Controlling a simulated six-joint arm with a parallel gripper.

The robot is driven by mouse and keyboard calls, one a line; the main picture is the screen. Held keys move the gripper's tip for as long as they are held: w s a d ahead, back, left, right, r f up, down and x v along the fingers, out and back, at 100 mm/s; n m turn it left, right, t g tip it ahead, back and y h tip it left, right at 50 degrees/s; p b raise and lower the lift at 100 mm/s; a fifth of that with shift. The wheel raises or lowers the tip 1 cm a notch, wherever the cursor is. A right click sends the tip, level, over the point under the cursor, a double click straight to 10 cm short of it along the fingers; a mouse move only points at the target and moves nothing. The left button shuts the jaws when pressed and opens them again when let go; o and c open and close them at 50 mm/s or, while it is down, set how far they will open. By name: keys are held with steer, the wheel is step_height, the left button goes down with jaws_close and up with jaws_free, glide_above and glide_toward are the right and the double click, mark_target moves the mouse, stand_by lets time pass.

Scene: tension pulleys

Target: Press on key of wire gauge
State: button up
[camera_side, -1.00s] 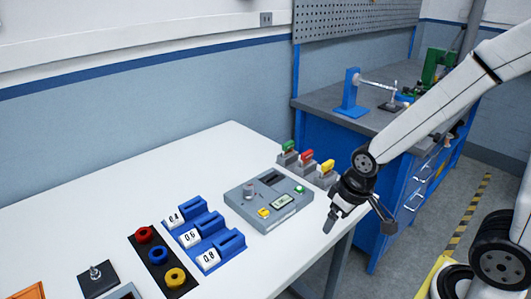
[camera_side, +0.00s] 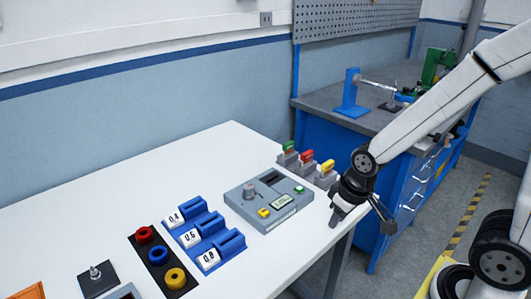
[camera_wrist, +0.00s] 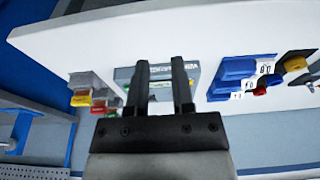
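The wire gauge is a grey box (camera_side: 249,214) on the white table in the side view, with a round knob, a dark slot and a small display. My gripper (camera_side: 336,217) is right of the gauge, near the table's right edge, apart from both keys. In the wrist view, the two dark fingers of my gripper (camera_wrist: 161,66) stand apart with nothing held, and they partly hide the gauge (camera_wrist: 124,74).
Holders with green, red and yellow pieces (camera_side: 307,158) stand behind the gauge, close to my arm. Blue blocks marked with numbers (camera_side: 231,243) and a dark strip of coloured rings (camera_side: 143,244) lie to the left. The table's back left is clear.

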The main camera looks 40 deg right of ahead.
jaws_close()
stand_by(1.4)
